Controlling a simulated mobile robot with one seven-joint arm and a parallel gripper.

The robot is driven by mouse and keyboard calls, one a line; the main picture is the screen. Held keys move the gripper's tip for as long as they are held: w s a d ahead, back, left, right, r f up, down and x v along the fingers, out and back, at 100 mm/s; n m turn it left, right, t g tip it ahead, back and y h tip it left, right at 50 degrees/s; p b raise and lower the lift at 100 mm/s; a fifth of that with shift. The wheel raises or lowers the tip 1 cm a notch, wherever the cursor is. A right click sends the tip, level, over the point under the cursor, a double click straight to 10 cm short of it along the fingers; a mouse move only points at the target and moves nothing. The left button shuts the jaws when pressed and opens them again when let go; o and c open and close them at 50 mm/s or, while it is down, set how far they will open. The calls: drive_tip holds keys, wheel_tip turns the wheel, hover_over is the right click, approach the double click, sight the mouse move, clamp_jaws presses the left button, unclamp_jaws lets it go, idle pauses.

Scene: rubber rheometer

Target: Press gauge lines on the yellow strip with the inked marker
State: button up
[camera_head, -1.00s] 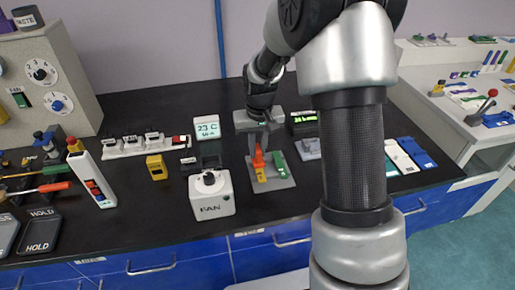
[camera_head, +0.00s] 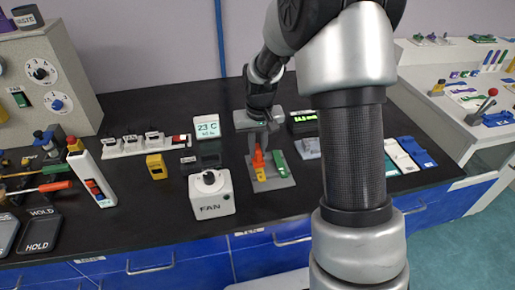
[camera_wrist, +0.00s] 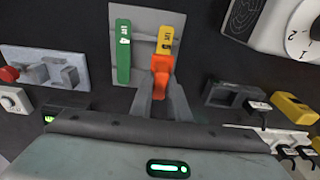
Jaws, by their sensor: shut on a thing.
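The yellow strip (camera_head: 261,174) lies on a grey plate (camera_head: 284,184) beside a green strip (camera_head: 279,164). My gripper (camera_wrist: 161,88) is shut on an orange marker (camera_wrist: 160,72), which also shows in the head view (camera_head: 258,157). The marker is at one end of the yellow strip and covers that part. I cannot tell whether its tip touches the strip. Any ink on its underside is hidden.
A small display (camera_head: 207,128) and a dark display with green text (camera_head: 303,122) stand behind. Blue and white trays (camera_head: 415,152) lie at the right. The black bench before the plate is clear.

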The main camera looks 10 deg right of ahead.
drive_tip(key=shift+r+p, duration=2.5)
drive_tip(key=shift+r, duration=1)
